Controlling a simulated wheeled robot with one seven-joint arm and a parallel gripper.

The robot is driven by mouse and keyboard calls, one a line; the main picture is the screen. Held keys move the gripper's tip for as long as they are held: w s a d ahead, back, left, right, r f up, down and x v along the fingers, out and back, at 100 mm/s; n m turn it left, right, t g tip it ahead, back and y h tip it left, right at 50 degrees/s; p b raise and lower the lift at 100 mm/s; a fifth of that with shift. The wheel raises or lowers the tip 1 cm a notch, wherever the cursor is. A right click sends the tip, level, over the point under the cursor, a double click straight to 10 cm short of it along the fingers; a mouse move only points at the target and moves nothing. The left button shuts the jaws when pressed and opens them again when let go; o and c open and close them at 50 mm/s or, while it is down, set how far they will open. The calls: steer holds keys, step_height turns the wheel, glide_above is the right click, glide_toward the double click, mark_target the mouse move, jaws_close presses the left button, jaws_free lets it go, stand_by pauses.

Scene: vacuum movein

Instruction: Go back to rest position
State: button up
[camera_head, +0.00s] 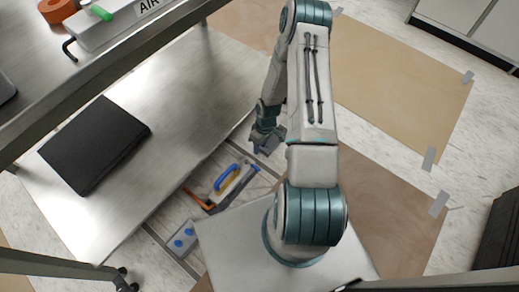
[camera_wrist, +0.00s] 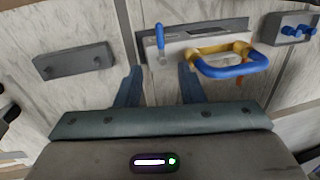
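My gripper (camera_head: 265,145) hangs below my bent arm, in front of the low metal shelf. In the wrist view its two blue-grey fingers (camera_wrist: 158,82) are apart, with nothing visible held between them. Beyond the fingertips is a grey and white fixture (camera_wrist: 180,46) with a blue and yellow curved handle (camera_wrist: 230,62) and a small blue lever (camera_wrist: 161,42). In the head view this fixture (camera_head: 243,180) lies below my gripper; I cannot tell the exact gap.
A black flat case (camera_head: 95,145) lies on the metal shelf (camera_head: 185,80). A grey block with blue knobs (camera_head: 181,239) sits near the shelf's front edge. A grey plate (camera_wrist: 73,60) is at left in the wrist view. Brown sheets (camera_head: 400,90) cover open floor at right.

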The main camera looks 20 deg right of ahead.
steer(key=shift+r, duration=0.2)
stand_by(0.4)
step_height(320, 180, up, 42)
steer(key=w+m+t+h+p, duration=0.1)
steer(key=w+m+h+p, duration=0.15)
steer(key=p, duration=1.15)
steer(key=s+a+r+m+t+p, duration=0.1)
steer(key=s+r+p, duration=0.4)
steer(key=r, duration=0.6)
steer(key=s+a+r+m+t+p, duration=0.1)
steer(key=s+a+r+p, duration=0.2)
steer(key=r, duration=0.8)
steer(key=s+a+r+m+p, duration=0.1)
steer(key=s+a+r+p, duration=0.1)
steer(key=s+r+p, duration=0.5)
step_height(320, 180, up, 5)
steer(key=shift+s+a+f+t, duration=0.2)
steer(key=shift+s+a+t, duration=0.2)
steer(key=shift+s, duration=0.55)
steer(key=shift+y, duration=0.25)
